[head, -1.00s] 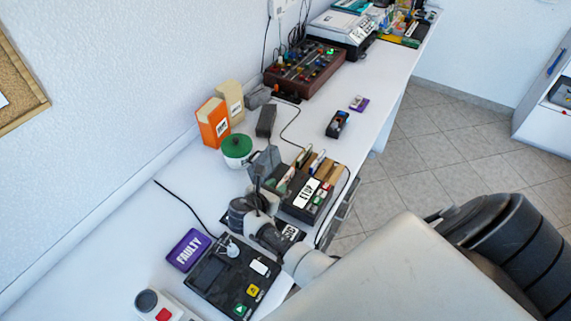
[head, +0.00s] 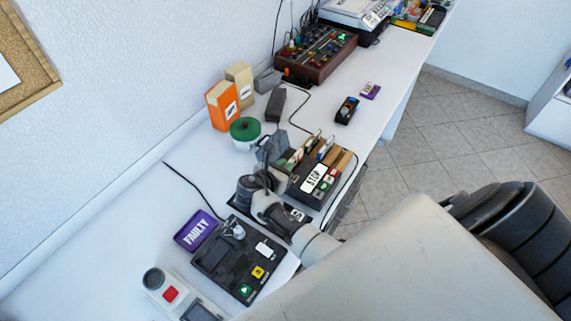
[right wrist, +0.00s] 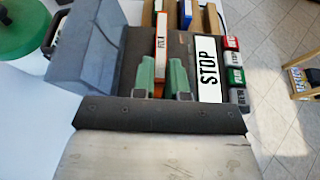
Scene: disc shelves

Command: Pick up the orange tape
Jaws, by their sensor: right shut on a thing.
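A narrow tape with an orange edge and a white label (right wrist: 161,42) stands upright at the dark rack of the machine marked STOP. My right gripper (right wrist: 163,78) has its green fingers on either side of the tape's near end and is shut on it. In the head view my right gripper (head: 291,162) is small at the machine's left side, and the tape there is mostly hidden. I cannot tell whether the tape is clear of its slot. My left gripper is not in view.
Other tapes (right wrist: 186,14) stand just beyond, and a grey sloped box (right wrist: 88,40) is close on the left. A green-lidded pot (head: 245,131) and an orange box (head: 222,105) stand near the wall. A purple FAULTY tray (head: 196,231) lies nearer. Bare bench shows farther back.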

